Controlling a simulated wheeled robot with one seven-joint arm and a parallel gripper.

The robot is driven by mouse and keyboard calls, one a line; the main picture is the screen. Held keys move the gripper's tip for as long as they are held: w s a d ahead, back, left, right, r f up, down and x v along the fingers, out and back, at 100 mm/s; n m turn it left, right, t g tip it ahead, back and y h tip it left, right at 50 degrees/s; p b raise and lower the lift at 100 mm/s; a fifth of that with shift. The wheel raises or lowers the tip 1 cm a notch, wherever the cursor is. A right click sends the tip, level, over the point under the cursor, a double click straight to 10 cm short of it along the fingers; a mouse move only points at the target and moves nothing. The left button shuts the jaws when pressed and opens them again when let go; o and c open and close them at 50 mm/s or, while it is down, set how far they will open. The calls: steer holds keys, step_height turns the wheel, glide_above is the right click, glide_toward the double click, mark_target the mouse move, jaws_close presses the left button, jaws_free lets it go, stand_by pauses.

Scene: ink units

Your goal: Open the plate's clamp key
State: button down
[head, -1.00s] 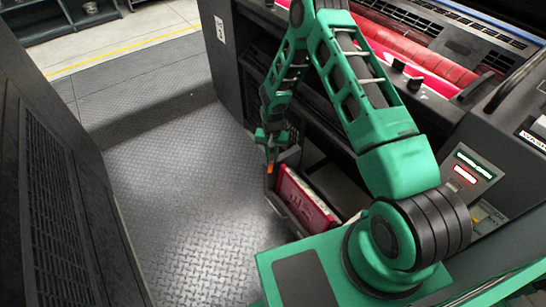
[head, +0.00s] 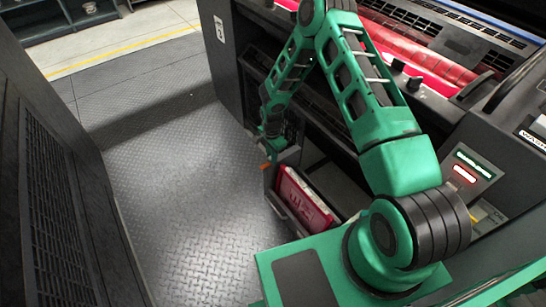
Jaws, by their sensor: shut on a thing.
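The red plate (head: 305,198) stands in a dark holder low at the front of the press unit, in the lower middle of the head view. A small orange clamp key (head: 265,167) shows at the holder's far left corner, its end pointing out to the left over the floor. My gripper (head: 271,150) reaches down to that corner and is shut on the key. The fingertips are small and partly hidden, so the exact grip on the key is hard to see.
The dark press unit (head: 224,75) fills the right, with red rollers (head: 420,65) on top and a lit panel (head: 466,172) at the right. A dark cabinet (head: 50,190) stands at the left. The metal floor (head: 170,190) between them is clear.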

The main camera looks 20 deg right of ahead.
steer(key=shift+w+a+r, duration=0.1)
steer(key=shift+w+a, duration=0.05)
steer(key=shift+w, duration=0.25)
steer(key=c, duration=1.8)
jaws_free()
steer(key=shift+o, duration=0.4)
steer(key=shift+s, duration=0.1)
steer(key=shift+s, duration=0.1)
step_height(320, 180, up, 11)
steer(key=shift+f, duration=0.2)
